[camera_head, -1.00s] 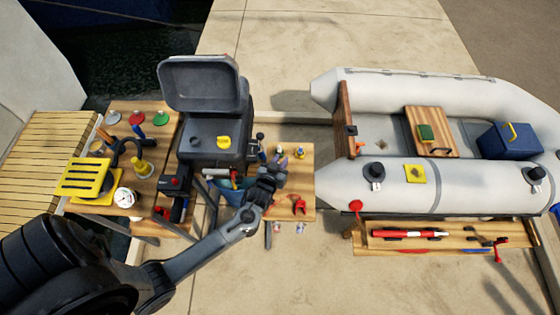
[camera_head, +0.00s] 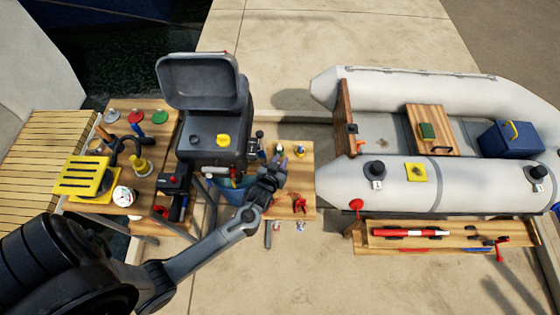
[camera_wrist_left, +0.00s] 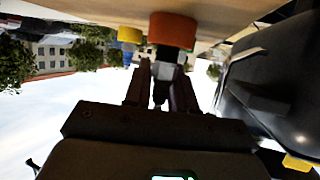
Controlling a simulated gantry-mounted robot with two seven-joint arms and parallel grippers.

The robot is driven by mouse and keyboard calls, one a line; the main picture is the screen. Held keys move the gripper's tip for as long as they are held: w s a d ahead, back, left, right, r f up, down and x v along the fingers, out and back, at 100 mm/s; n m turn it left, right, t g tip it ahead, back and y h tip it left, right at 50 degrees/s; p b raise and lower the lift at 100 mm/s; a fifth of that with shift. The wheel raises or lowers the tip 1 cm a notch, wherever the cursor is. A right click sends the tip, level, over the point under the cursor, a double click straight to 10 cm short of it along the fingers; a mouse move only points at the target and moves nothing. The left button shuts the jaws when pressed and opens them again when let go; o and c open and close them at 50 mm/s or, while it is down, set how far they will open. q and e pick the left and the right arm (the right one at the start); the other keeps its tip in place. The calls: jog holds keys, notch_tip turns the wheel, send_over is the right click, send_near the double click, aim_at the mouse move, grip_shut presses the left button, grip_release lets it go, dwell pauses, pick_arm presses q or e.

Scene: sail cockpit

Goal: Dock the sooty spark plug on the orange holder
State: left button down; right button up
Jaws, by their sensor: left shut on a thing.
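My left gripper (camera_head: 277,170) is over the wooden side table (camera_head: 307,180) in the head view. In the left wrist view, which is upside down, its fingers (camera_wrist_left: 161,82) are shut on the spark plug (camera_wrist_left: 166,56), a small pale and grey piece mostly hidden between them. The orange holder (camera_wrist_left: 173,29) is a round orange block right beyond the plug, in line with it. The plug's end meets the holder in the picture; I cannot tell whether it is seated. My right gripper is not in view.
A yellow holder with a blue piece (camera_wrist_left: 128,37) stands beside the orange one. A red clamp-like object (camera_head: 299,205) lies near the table's front edge. The grey inflatable boat (camera_head: 455,185) is to the right.

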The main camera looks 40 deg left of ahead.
pick_arm(q)
jog(key=shift+f, duration=0.1)
jog(key=c, duration=1.2)
grip_release()
jog(key=shift+p+v, duration=1.1)
jog(key=shift+v, duration=0.05)
jog(key=p+v, duration=0.5)
jog(key=v, duration=0.1)
jog(key=shift+s+d, duration=0.1)
jog(key=shift+s, duration=0.1)
jog(key=shift+p+v, duration=0.8)
jog(key=shift+v, duration=0.3)
